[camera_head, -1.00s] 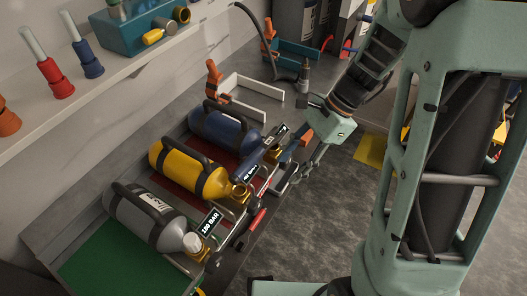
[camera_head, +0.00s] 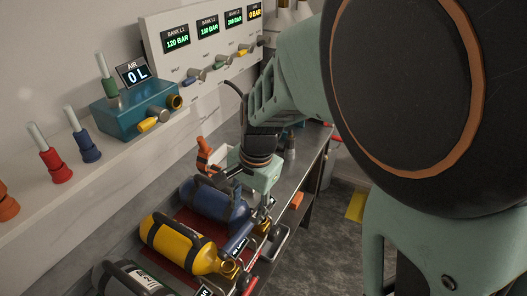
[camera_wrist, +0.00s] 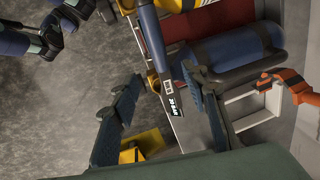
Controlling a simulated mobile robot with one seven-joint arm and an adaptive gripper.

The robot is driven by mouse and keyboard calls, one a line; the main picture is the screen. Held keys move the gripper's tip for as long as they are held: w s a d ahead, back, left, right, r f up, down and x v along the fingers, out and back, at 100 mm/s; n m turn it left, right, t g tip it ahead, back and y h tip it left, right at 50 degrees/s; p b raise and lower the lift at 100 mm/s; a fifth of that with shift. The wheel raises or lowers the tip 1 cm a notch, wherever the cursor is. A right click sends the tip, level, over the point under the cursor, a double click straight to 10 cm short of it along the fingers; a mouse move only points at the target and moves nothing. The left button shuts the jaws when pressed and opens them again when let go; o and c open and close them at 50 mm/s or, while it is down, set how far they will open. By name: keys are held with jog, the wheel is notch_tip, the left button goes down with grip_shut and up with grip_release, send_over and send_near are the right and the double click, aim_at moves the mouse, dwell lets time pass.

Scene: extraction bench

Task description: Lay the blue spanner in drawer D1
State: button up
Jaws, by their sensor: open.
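My gripper (camera_wrist: 162,112) is open in the wrist view, with its two dark fingers apart and nothing clearly held between them. In the head view my gripper (camera_head: 262,205) is over the bench's front edge, beside the valve end of the blue cylinder (camera_head: 213,202). A narrow blue bar (camera_head: 237,241) lies near the cylinder valves and also shows in the wrist view (camera_wrist: 149,30). I cannot tell whether this is the blue spanner. I cannot make out drawer D1 or its label.
A yellow cylinder (camera_head: 180,244) and a grey cylinder (camera_head: 132,281) lie beside the blue one. An orange-handled tool (camera_head: 204,155) stands behind them. A shelf with a teal AIR box (camera_head: 125,112) and a gauge panel (camera_head: 190,65) are at the wall. A yellow floor patch (camera_head: 355,207) lies beyond the bench.

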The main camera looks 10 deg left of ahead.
aim_at(245, 227)
jog(key=f, duration=0.6)
jog(key=a+f+b, duration=0.1)
jog(key=f, duration=0.2)
jog(key=shift+w+a+f, duration=0.1)
jog(key=shift+w+f, duration=0.1)
jog(key=shift+w, duration=0.2)
grip_shut()
